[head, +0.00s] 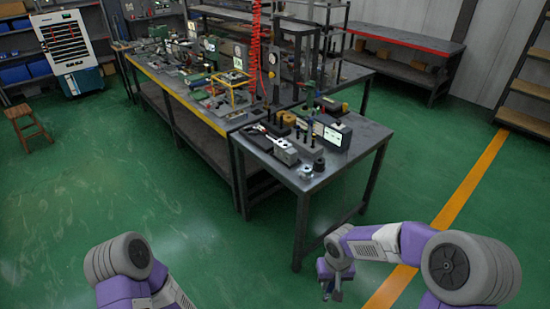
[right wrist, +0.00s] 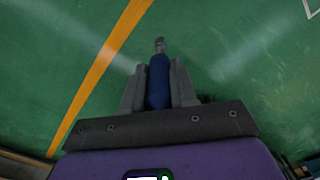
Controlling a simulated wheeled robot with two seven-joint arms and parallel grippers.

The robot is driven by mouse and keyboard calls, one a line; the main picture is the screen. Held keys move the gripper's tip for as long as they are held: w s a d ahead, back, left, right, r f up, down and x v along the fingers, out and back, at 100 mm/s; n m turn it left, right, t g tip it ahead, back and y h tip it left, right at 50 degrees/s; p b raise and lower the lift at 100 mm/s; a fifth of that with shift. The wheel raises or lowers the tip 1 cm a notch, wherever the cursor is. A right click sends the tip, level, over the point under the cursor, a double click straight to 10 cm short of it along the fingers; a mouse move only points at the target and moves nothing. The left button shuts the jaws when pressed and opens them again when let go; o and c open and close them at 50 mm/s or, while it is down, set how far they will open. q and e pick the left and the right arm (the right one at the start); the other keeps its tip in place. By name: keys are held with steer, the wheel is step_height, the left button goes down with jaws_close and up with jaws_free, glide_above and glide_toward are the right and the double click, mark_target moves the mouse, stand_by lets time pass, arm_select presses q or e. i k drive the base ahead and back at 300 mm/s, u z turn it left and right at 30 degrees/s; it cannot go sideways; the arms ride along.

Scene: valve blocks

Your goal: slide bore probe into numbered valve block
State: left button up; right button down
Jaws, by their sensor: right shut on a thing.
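My right gripper (head: 330,284) hangs over the green floor, in front of and below the near worktable (head: 345,150). In the right wrist view the right gripper (right wrist: 158,78) is shut on the bore probe (right wrist: 158,88). The probe has a blue handle and a short grey metal tip, pointing away from the palm. In the head view the probe is too small to make out. A grey metal block (head: 286,152), possibly a valve block, sits at the table's near left edge. No number on it can be read. My left arm shows at lower left, but its gripper is out of view.
A small round metal part (head: 319,164) stands near the table's front corner. A device with a lit screen (head: 333,135) and several dark parts crowd the tabletop. A long cluttered bench (head: 180,95) adjoins behind. The floor around my right gripper is clear.

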mark_target(280, 152)
steer(key=u, duration=0.8)
steer(key=i, duration=1.15)
steer(key=u, duration=0.3)
steer(key=i, duration=1.25)
steer(key=z, duration=0.95)
